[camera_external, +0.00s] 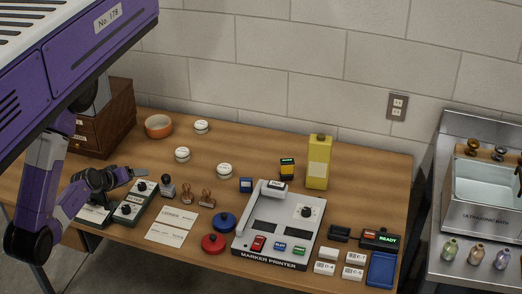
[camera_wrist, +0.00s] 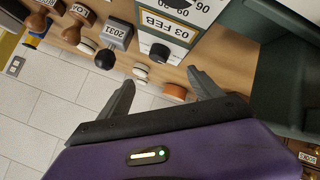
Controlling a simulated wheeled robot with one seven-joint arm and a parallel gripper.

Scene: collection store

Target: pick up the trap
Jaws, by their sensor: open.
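No label that I can read says trap, so I cannot tell for sure which thing it is. Candidates are the white round labelled pieces, at the back (camera_external: 201,126), at the middle left (camera_external: 182,154) and nearer the middle (camera_external: 225,170), and a tall yellow container (camera_external: 318,165) with a pale label. White round pieces also show in the wrist view (camera_wrist: 140,72). My gripper (camera_external: 132,174) is above the date-stamp devices at the table's left, apart from all the candidates. In the wrist view its fingers (camera_wrist: 160,78) are spread with nothing between them.
Near my gripper stand a dial device (camera_external: 136,203), a dark-knobbed stamp (camera_external: 168,187) and brown-handled stamps (camera_external: 207,198). An orange bowl (camera_external: 158,126) and wooden drawers (camera_external: 118,115) are behind. A marker printer (camera_external: 275,235) fills the front middle. Table between the white pieces is clear.

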